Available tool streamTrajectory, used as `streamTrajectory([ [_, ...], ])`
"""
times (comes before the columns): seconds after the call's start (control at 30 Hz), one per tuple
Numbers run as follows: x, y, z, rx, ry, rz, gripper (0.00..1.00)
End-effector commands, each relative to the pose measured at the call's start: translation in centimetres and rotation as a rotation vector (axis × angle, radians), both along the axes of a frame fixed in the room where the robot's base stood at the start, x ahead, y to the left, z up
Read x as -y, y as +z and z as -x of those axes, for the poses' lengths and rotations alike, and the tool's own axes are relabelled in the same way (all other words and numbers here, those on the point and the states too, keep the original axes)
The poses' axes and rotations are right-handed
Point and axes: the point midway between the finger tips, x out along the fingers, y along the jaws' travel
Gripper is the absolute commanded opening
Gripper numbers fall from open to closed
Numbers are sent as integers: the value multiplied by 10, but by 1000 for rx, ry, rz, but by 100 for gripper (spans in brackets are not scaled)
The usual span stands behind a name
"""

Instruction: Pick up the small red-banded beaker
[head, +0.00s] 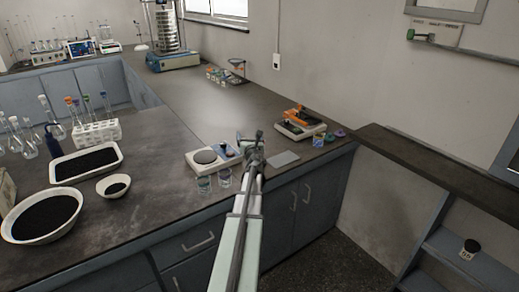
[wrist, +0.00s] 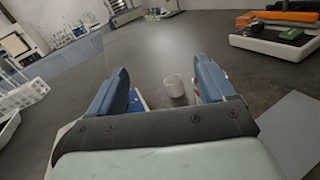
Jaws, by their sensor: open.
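A small pale beaker (wrist: 175,86) stands upright on the dark counter in the wrist view, ahead of my gripper and between its fingers in the picture. I see no clear red band on it. A small red-and-white patch (wrist: 195,88) shows at the inner side of the right finger; I cannot tell what it belongs to. My gripper (wrist: 160,88) is open and empty, its two blue fingers spread apart. In the head view my gripper (head: 251,146) is over the counter, right of the balance, and hides what lies behind it. Two clear beakers (head: 204,184) (head: 225,178) stand near the front edge; their bands are too small to tell.
A white balance-like device (head: 205,161) stands left of my gripper. A grey flat pad (head: 285,158) lies to the right. An orange-topped device (head: 299,122) and a small labelled jar (head: 319,139) stand farther right. The counter behind is largely clear up to the sieve shaker (head: 172,60).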

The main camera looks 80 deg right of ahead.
Motion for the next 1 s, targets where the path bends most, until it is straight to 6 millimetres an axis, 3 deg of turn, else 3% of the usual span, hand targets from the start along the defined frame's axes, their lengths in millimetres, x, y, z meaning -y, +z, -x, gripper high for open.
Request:
streamTrajectory([
  [0.03, 1, -2, 18, -34, -17, 7, 82],
  [0.1, 2, -5, 36, -77, -32, 16, 82],
  [0.3, 3, -11, 59, -137, -52, 28, 82],
  [0.47, 3, -26, 60, -139, -53, 28, 82],
  [0.83, 4, -80, 59, -138, -53, 26, 82],
  [1.0, 11, -89, 57, -138, -53, 30, 82],
])
